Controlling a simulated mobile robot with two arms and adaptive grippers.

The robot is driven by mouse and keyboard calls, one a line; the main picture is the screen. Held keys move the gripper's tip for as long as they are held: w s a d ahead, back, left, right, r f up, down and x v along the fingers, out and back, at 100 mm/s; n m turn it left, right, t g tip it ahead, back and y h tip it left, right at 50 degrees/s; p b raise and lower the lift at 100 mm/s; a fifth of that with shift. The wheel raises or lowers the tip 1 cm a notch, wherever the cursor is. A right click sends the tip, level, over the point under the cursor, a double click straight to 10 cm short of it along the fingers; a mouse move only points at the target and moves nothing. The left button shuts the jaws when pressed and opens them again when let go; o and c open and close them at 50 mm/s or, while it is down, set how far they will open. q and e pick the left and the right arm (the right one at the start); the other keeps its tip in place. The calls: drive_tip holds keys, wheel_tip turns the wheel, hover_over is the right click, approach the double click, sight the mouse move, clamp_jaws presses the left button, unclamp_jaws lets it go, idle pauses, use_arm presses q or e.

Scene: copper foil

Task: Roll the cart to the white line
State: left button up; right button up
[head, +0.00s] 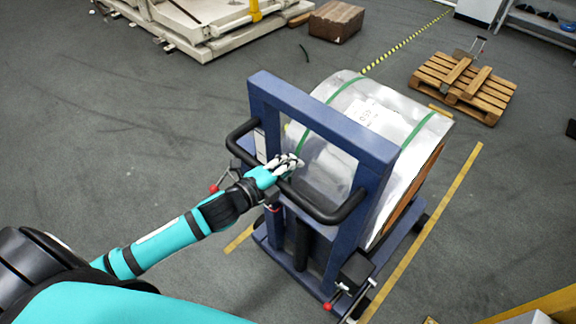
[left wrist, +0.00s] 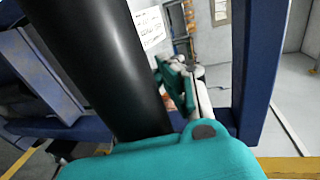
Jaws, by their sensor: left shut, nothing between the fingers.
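The cart (head: 318,120) is a dark blue frame with a black push handle (head: 318,210) on the near side. It carries a large silver foil roll (head: 385,110) with green straps. My left gripper (head: 288,163) is at the handle, with its fingers shut and nothing between them. In the left wrist view, the black handle bar (left wrist: 95,60) runs close beside the fingers (left wrist: 180,85); I cannot tell whether they touch it. My right gripper is not in view. I cannot make out a white line on the floor.
A yellow floor line (head: 432,212) runs along the cart's right side. A wooden pallet (head: 465,85) lies at the back right, and a brown box (head: 336,21) stands at the back. A pale machine base (head: 215,30) is at the back left. The grey floor at left is open.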

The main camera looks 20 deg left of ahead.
use_arm(q)
drive_tip(key=shift+o, duration=1.1)
drive_tip(key=shift+s+a+r, duration=0.15)
drive_tip(key=shift+s+r, duration=0.05)
drive_tip(key=shift+r, duration=0.25)
drive_tip(key=shift+o, duration=1.1)
drive_tip(key=shift+s+r, duration=0.2)
drive_tip(key=shift+s, duration=0.05)
drive_tip(key=o, duration=0.5)
drive_tip(key=shift+s+a+r, duration=0.2)
drive_tip(key=shift+a+r, duration=0.05)
drive_tip(key=shift+c, duration=0.2)
drive_tip(key=shift+o, duration=0.2)
drive_tip(key=shift+r, duration=0.1)
drive_tip(key=f+v, duration=0.2)
drive_tip(key=v, duration=1)
drive_tip(key=shift+s, duration=0.3)
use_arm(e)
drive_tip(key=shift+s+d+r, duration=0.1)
use_arm(q)
drive_tip(key=shift+d+r, duration=0.1)
drive_tip(key=shift+r, duration=0.05)
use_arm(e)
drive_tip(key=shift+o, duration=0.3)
